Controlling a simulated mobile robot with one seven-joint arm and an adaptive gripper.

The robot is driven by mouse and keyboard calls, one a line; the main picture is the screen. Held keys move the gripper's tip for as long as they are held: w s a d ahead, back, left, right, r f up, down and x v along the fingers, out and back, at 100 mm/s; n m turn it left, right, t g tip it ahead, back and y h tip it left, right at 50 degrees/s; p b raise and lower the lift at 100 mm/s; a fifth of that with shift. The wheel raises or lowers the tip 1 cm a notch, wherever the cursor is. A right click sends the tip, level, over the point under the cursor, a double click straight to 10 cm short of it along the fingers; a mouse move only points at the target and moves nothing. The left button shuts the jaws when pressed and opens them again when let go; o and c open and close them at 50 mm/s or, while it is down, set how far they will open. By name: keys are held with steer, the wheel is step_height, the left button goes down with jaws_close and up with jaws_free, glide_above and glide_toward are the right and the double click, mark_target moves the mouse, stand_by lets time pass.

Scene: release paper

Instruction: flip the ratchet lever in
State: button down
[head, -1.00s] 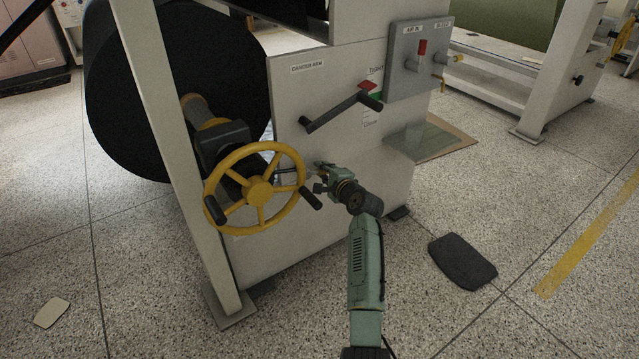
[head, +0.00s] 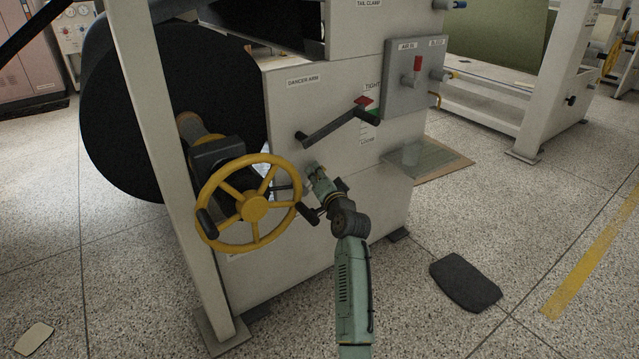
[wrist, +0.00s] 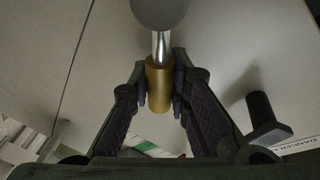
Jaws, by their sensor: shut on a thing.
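My gripper (head: 312,170) is at the front of the white machine panel, just right of the yellow handwheel. In the wrist view my gripper (wrist: 160,85) is shut on what looks like the ratchet lever (wrist: 158,90). Its brass sleeve sits between the two fingertips. A silver rod and a round grey end show beyond the sleeve. In the head view the lever's grip is too small and covered to make out.
The yellow handwheel (head: 251,208) with black handles stands close to my gripper's left. Above is the black dancer-arm crank (head: 335,128), also in the wrist view (wrist: 262,118). A dark mat (head: 466,283) lies on the open floor at right.

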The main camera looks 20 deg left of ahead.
steer(key=shift+s+a+r+n+b, duration=0.1)
steer(key=shift+s+r+n+b, duration=0.15)
steer(key=shift+n, duration=0.2)
steer(key=shift+a+r+n+b, duration=0.1)
steer(key=shift+n+b, duration=0.25)
steer(key=shift+n, duration=0.1)
steer(key=shift+t, duration=0.3)
steer(key=c, duration=1.5)
jaws_free()
steer(key=shift+p, duration=0.3)
